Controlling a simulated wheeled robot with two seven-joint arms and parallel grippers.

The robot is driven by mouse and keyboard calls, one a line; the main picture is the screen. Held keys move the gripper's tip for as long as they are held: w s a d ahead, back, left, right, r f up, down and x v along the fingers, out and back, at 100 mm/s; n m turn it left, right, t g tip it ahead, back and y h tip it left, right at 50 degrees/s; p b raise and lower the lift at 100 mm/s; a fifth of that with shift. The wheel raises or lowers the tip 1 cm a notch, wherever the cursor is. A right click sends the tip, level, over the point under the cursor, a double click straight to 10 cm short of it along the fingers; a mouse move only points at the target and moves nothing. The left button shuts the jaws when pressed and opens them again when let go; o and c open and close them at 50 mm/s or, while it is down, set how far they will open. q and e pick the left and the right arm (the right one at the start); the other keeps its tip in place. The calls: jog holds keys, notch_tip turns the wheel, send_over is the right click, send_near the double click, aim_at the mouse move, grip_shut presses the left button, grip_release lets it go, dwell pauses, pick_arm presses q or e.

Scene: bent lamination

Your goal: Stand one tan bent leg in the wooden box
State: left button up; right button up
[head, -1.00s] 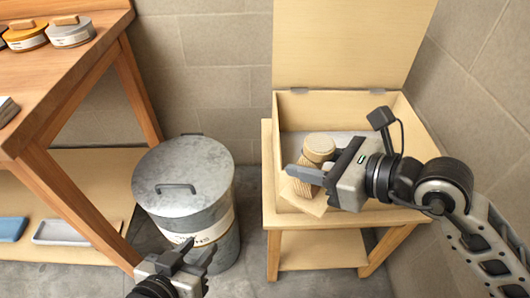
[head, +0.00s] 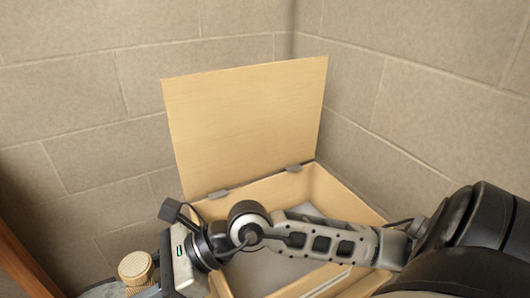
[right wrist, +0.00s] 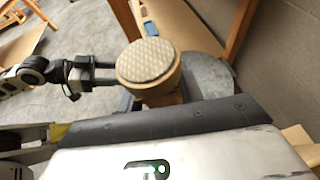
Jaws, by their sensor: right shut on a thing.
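The tan bent leg shows in the head view as a round, ribbed end (head: 135,266) at the lower left, left of the box. My right gripper (head: 138,285) is shut on it; its fingers are mostly cut off by the frame's bottom edge. In the right wrist view the leg's round, textured end (right wrist: 148,62) stands above the gripper body, and its bend is hidden. My left gripper (right wrist: 100,75) comes in from the left there, fingers apart, close to the leg; I cannot tell whether it touches. The wooden box (head: 345,200) is open, its lid (head: 245,115) raised.
My right arm lies across the box opening and hides part of the inside. A grey surface (head: 315,213) shows inside the box. Block walls (head: 420,90) form a corner behind the box. A grey bin (right wrist: 212,80) stands behind the leg in the right wrist view.

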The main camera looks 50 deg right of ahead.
jog(key=d+f+p, duration=0.1)
jog(key=d+p, duration=0.2)
jog(key=d, duration=1.4)
jog(key=w+d+f+m+t+h+b, duration=0.2)
jog(key=w+d+f+b, duration=0.1)
jog(key=d+f+b, duration=0.45)
pick_arm(q)
notch_tip(320, 180, down, 9)
jog(key=d+b, duration=0.2)
jog(key=b, duration=0.2)
jog(key=shift+g+h, duration=0.3)
jog(key=shift+g, duration=0.1)
pick_arm(e)
jog(key=shift+m+t, duration=0.3)
jog(key=shift+t, duration=0.1)
jog(key=shift+s+d+f, duration=0.1)
jog(key=shift+d+f, duration=0.1)
jog(key=shift+f, duration=1.3)
jog(key=shift+w+d+f, duration=0.1)
jog(key=shift+d+f, duration=0.1)
jog(key=shift+f, duration=1.25)
jog(key=shift+s+d+f, duration=0.1)
jog(key=shift+d+f, duration=0.1)
jog(key=shift+f, duration=1.3)
jog(key=shift+f, duration=0.1)
jog(key=o, duration=1.1)
